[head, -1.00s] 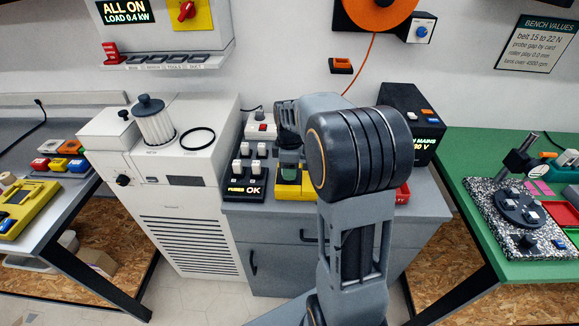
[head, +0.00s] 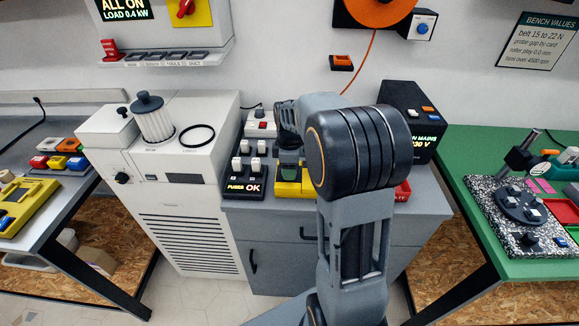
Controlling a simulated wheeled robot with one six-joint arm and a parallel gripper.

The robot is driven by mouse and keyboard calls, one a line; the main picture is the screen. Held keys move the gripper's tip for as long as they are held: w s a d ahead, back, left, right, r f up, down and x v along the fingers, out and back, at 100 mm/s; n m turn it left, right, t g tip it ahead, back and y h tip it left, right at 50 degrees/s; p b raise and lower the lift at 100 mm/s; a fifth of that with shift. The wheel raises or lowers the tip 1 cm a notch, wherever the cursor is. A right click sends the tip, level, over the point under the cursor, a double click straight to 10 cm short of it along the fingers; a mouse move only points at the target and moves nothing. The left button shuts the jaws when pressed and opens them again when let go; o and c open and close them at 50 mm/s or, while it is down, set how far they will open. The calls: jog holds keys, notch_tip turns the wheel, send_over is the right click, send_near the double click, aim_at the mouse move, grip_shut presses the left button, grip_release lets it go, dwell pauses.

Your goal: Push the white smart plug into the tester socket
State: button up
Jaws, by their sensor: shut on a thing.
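The yellow tester (head: 287,188) sits on the grey cabinet top, partly hidden behind my arm's large dark joint. My gripper (head: 289,157) points down at the tester's back part, close above or against it. Its fingers are small and dark here. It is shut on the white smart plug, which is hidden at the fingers. I cannot make out the tester socket or tell whether the plug touches it.
A black fuse block (head: 246,174) with white fuses stands left of the tester. A white box with a red button (head: 261,125) is behind. A red tray (head: 403,191) and the black mains box (head: 415,120) are on the right.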

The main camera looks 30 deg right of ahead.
jog(key=o, duration=0.9)
jog(key=shift+o, duration=0.2)
notch_tip(320, 180, up, 14)
jog(key=shift+p, duration=0.45)
jog(key=shift+f, duration=0.15)
